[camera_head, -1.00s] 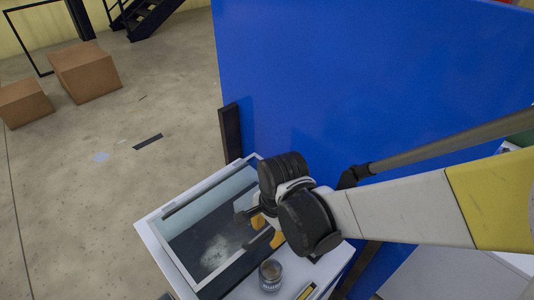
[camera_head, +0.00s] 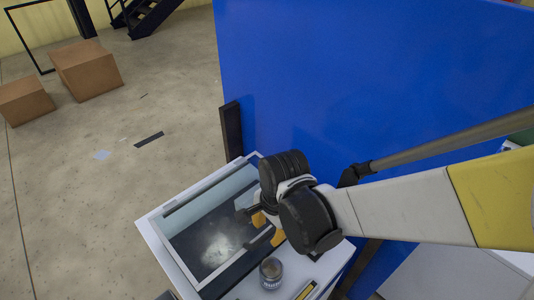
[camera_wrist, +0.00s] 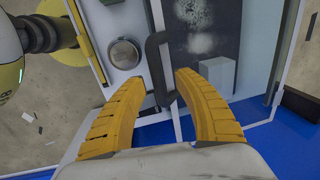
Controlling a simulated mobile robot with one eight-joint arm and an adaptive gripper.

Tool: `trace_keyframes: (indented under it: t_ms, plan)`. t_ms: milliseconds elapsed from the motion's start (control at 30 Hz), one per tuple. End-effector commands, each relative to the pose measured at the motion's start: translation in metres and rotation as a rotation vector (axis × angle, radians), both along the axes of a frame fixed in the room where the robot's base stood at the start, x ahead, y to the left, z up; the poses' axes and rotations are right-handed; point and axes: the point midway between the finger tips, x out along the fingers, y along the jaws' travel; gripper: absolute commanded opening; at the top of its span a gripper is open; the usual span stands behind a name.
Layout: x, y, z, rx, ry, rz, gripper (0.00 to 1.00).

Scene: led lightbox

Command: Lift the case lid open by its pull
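The case (camera_head: 165,262) is a pale box with a framed glass lid (camera_head: 205,208), lying flat and apparently closed. Its pull is a dark bar handle (camera_wrist: 157,68) on the lid's pale frame strip. My gripper (camera_wrist: 160,82) is open, with its two yellow fingers on either side of the pull's near end. I see no clear contact between the fingers and the pull. In the head view my gripper (camera_head: 262,228) is over the lid's right side, and the wrist partly hides the lid and pull.
A small round jar (camera_head: 271,271) stands on the pale surface close beside the lid; it also shows in the wrist view (camera_wrist: 124,53). A yellow-and-dark strip (camera_head: 306,290) lies near it. A tall blue panel (camera_head: 330,70) rises behind. Cardboard boxes (camera_head: 88,70) stand on the floor far left.

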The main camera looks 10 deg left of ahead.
Motion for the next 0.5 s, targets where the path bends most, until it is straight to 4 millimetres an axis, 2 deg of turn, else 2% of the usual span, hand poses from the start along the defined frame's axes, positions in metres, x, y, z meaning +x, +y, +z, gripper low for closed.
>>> trace_keyframes:
  t_ms: [167,500]
  plan:
    - [-0.001,-0.001,0.010,0.000,0.000,0.000,0.38]
    - [-0.004,-0.005,0.048,0.000,0.000,0.000,0.38]
